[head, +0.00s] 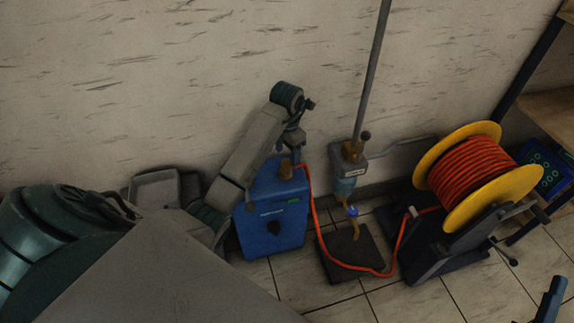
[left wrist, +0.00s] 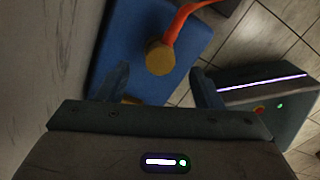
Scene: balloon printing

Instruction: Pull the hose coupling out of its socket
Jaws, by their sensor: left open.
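The hose coupling (head: 286,169) is a round brass-coloured piece on top of a blue box (head: 272,222), with an orange hose (head: 318,222) running from it. In the left wrist view the coupling (left wrist: 160,57) shows its round end, with the hose (left wrist: 180,22) leading up and right. My left gripper (head: 293,150) is open just above the box top, close to the coupling. In the left wrist view its fingers (left wrist: 159,72) stand apart, with the coupling in the picture between and slightly beyond their tips. The socket is hidden under the coupling.
A yellow reel (head: 518,187) of orange hose stands at right on a dark stand. A valve unit with a blue-grey body (head: 345,187) hangs by the wall above a dark plate (head: 338,266). The hose loops over the plate. Tiled floor (head: 420,302) is free in front.

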